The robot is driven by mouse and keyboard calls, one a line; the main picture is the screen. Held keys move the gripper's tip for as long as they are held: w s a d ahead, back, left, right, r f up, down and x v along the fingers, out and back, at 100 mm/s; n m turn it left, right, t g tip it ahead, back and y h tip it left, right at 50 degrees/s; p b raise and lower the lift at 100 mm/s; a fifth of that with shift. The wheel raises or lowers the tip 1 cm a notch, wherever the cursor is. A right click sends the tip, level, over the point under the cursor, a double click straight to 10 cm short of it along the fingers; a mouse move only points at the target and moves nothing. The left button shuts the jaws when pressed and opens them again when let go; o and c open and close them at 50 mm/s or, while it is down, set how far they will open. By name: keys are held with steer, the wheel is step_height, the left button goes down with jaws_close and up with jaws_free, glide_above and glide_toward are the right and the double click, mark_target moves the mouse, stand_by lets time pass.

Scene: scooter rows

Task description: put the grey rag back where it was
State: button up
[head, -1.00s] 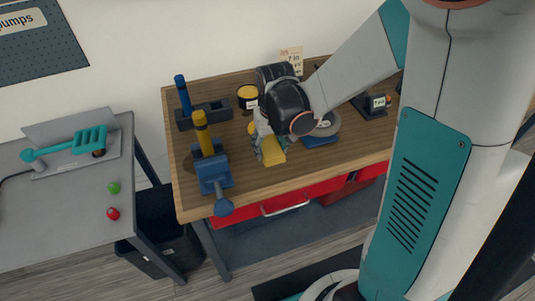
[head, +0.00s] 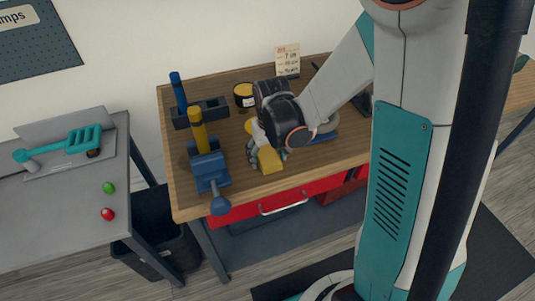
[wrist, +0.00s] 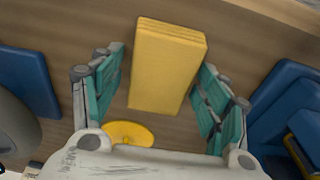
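I cannot make out a grey rag in either view. My gripper (head: 266,150) is low over the workbench (head: 240,190), around a yellow block with a layered end (head: 270,159). In the wrist view the gripper (wrist: 160,95) is open, with one teal finger on each side of the yellow block (wrist: 165,65). Gaps show between the block and both fingers. A flat yellow disc (wrist: 130,134) lies close by, partly hidden by the gripper's palm.
A blue vise (head: 210,172) with a yellow upright stands left of my gripper.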

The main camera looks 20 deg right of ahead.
mark_target(269, 159)
stand_by(0.3)
step_height(269, 159, up, 13)
steer(key=s+p, duration=0.2)
steer(key=p, duration=0.2)
steer(key=s+r+t, duration=0.5)
steer(key=s+r, duration=0.5)
steer(key=s, duration=0.3)
steer(key=shift+r+t, duration=0.4)
steer(key=shift+f+b, duration=0.35)
steer(key=shift+f, duration=0.2)
